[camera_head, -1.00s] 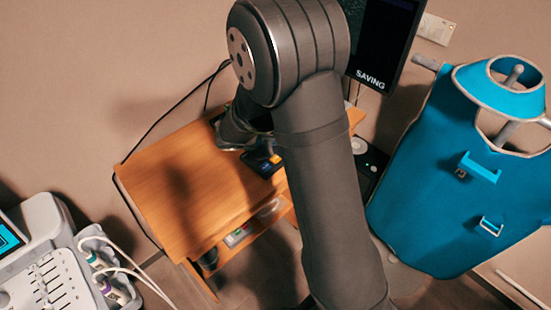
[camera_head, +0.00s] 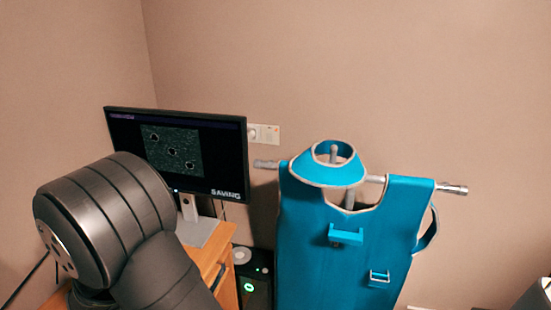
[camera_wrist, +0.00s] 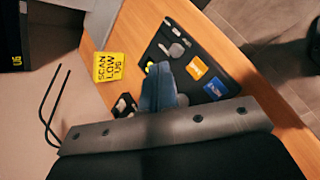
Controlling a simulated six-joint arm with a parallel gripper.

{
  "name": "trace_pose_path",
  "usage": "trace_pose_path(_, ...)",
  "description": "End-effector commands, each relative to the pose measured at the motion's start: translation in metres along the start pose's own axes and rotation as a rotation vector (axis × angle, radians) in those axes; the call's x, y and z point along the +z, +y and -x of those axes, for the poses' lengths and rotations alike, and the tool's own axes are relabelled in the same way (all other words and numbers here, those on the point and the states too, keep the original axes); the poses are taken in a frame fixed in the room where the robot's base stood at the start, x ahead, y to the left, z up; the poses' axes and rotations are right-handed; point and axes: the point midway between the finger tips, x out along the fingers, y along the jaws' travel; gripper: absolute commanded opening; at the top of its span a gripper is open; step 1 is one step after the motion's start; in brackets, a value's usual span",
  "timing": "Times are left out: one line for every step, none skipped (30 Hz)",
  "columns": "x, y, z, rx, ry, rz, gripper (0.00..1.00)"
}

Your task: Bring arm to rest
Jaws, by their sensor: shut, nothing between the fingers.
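My arm (camera_head: 110,230) shows in the head view at the lower left, bent in front of the desk; its gripper end is hidden there. In the wrist view my gripper (camera_wrist: 160,72) shows as blue-grey fingers standing up from a grey bar. The fingers are together with nothing visible between them. They are over the wooden desk (camera_wrist: 150,22), in front of a black tray (camera_wrist: 222,62). How far above it they are I cannot tell.
Small items, including an orange one (camera_wrist: 197,68), lie on the tray. A yellow note (camera_wrist: 108,67) lies beside it. A monitor (camera_head: 180,150) reads "SAVING". A teal apron (camera_head: 330,250) hangs on a rail to the right. The upper wall is clear.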

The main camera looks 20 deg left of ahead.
Motion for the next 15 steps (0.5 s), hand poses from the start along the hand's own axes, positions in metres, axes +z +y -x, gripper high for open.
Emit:
trace_pose_path(0.004, 0.004, 0.005, 0.002, 0.001, -0.003, 0.0)
trace_pose_path(0.005, 0.006, 0.007, 0.002, 0.001, -0.003, 0.0)
trace_pose_path(0.007, 0.007, 0.01, 0.001, 0.001, -0.002, 0.0)
trace_pose_path(0.008, 0.009, 0.011, 0.001, 0.001, -0.001, 0.0)
trace_pose_path(0.009, 0.01, 0.013, 0.001, 0.0, -0.002, 0.0)
trace_pose_path(0.011, 0.011, 0.015, 0.001, 0.0, -0.001, 0.0)
trace_pose_path(0.011, 0.011, 0.015, 0.001, 0.0, -0.001, 0.0)
trace_pose_path(0.012, 0.012, 0.016, 0.001, 0.0, 0.0, 0.0)
trace_pose_path(0.012, 0.012, 0.017, 0.0, 0.0, 0.0, 0.0)
trace_pose_path(0.013, 0.012, 0.017, -0.001, -0.001, 0.0, 0.0)
trace_pose_path(0.013, 0.012, 0.017, -0.002, -0.001, -0.002, 0.0)
trace_pose_path(0.013, 0.012, 0.016, -0.003, -0.001, -0.003, 0.0)
trace_pose_path(0.013, 0.012, 0.016, -0.003, -0.001, -0.003, 0.0)
trace_pose_path(0.013, 0.012, 0.016, -0.003, -0.001, -0.003, 0.0)
trace_pose_path(0.013, 0.012, 0.016, -0.003, -0.001, -0.003, 0.0)
